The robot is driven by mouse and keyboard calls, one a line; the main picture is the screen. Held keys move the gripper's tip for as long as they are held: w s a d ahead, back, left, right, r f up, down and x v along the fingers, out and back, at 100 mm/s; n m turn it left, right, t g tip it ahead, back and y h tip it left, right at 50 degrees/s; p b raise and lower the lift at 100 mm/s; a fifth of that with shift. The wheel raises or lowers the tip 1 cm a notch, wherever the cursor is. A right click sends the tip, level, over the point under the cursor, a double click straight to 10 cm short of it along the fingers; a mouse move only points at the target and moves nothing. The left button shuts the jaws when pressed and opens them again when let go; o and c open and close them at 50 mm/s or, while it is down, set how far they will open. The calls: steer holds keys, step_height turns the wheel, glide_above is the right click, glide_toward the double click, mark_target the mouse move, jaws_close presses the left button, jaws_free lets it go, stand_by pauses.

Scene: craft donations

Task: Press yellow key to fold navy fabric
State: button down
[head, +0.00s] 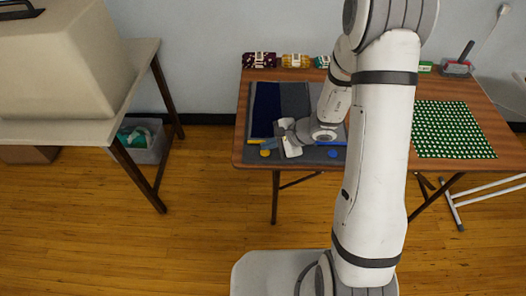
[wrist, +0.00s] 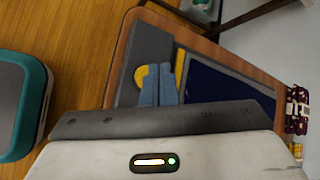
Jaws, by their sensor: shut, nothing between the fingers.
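The navy fabric (head: 266,105) lies flat on a grey folding board at the left of the table; it also shows in the wrist view (wrist: 218,86). The round yellow key (head: 265,153) is on the board's front strip, and it shows beside my fingers in the wrist view (wrist: 139,77). A yellow bar (wrist: 179,66) lies between the key strip and the fabric. My gripper (head: 273,150) is shut and empty, its blue fingers (wrist: 157,72) beside the yellow key and partly covering its edge in the wrist view. I cannot tell whether they touch it.
A round blue key (head: 332,154) sits right of the yellow one. Several rolled fabrics (head: 295,61) line the table's back edge. Green dotted fabric (head: 452,128) lies at the right. A side table (head: 146,55) stands left, with open floor between. My arm hides the table's middle.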

steer(key=shift+f, duration=0.15)
steer(key=shift+f+b, duration=0.3)
steer(key=shift+b, duration=0.45)
